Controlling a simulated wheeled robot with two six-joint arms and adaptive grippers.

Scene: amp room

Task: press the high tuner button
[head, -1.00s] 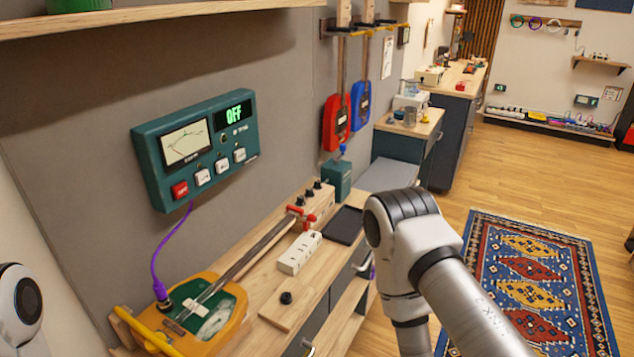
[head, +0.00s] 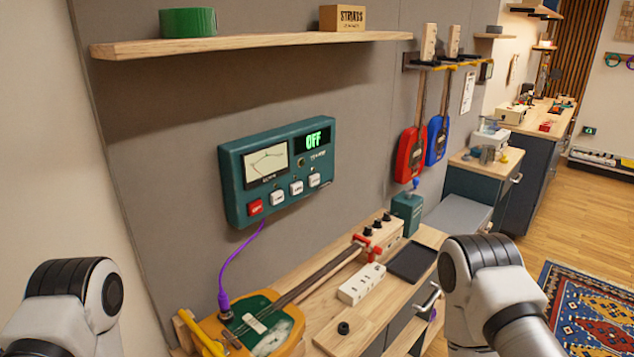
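Parts of my two arms show at the lower left and lower right, both apart from the tuner. Neither gripper is in view.
A wooden bench below the tuner holds a guitar-like instrument (head: 268,325) with a purple cable (head: 228,262), a white power strip (head: 361,284) and a black tablet (head: 411,262). A shelf (head: 250,44) juts out above. Red (head: 409,155) and blue (head: 437,140) instruments hang at right.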

